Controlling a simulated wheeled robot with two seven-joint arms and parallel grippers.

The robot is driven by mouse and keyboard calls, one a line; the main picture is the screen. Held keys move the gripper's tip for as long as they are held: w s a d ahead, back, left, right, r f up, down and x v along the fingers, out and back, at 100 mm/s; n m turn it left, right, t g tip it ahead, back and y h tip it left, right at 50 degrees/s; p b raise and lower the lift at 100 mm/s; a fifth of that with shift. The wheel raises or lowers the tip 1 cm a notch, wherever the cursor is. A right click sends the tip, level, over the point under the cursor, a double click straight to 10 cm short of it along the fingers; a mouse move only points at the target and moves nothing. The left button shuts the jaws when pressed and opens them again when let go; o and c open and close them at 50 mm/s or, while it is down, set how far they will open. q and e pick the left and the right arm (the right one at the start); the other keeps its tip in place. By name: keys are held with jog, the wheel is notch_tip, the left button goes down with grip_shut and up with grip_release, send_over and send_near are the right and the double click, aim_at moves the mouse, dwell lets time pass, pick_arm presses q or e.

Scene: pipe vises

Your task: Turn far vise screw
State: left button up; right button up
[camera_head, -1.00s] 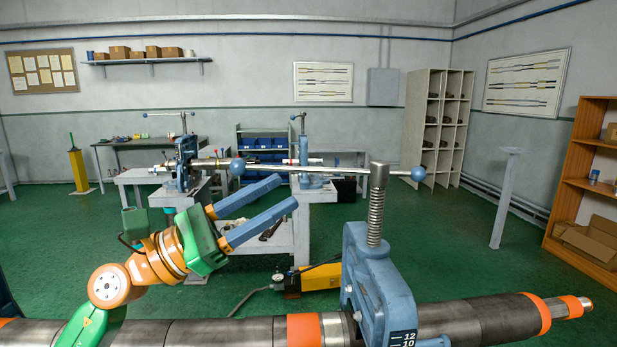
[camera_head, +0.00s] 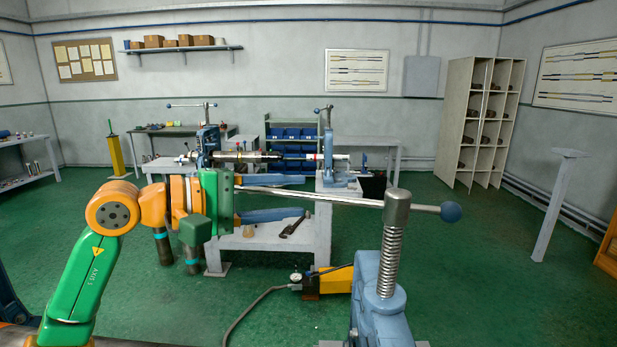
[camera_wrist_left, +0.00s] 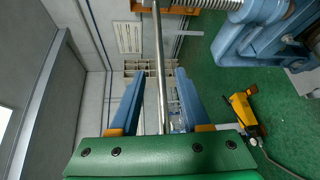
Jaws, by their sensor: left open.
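The near blue vise (camera_head: 380,312) stands at the lower right in the head view, its upright threaded screw (camera_head: 388,245) topped by a metal head. A long steel handle bar (camera_head: 330,198) passes through this head, with a blue ball (camera_head: 451,212) at its right end. My left gripper (camera_head: 300,198) is open, its blue fingers at the left part of the bar. In the left wrist view the bar (camera_wrist_left: 161,65) runs lengthwise between the open fingers (camera_wrist_left: 157,78), with gaps on both sides. The bar's left end is hidden behind the gripper. My right gripper is not in view.
A workbench (camera_head: 320,235) farther back carries two smaller blue vises holding a pipe (camera_head: 250,157). A yellow pump (camera_head: 330,280) with a hose lies on the green floor beyond the near vise. A grey post (camera_head: 553,205) stands at the right. Much floor is clear.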

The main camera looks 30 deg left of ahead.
aim_at(296, 197)
pick_arm(q)
jog(key=p+x, duration=0.1)
jog(key=x, duration=0.2)
jog(key=shift+w+f, duration=0.15)
jog(key=shift+w, duration=0.15)
jog(key=shift+s, duration=0.3)
grip_shut()
dwell(0.8)
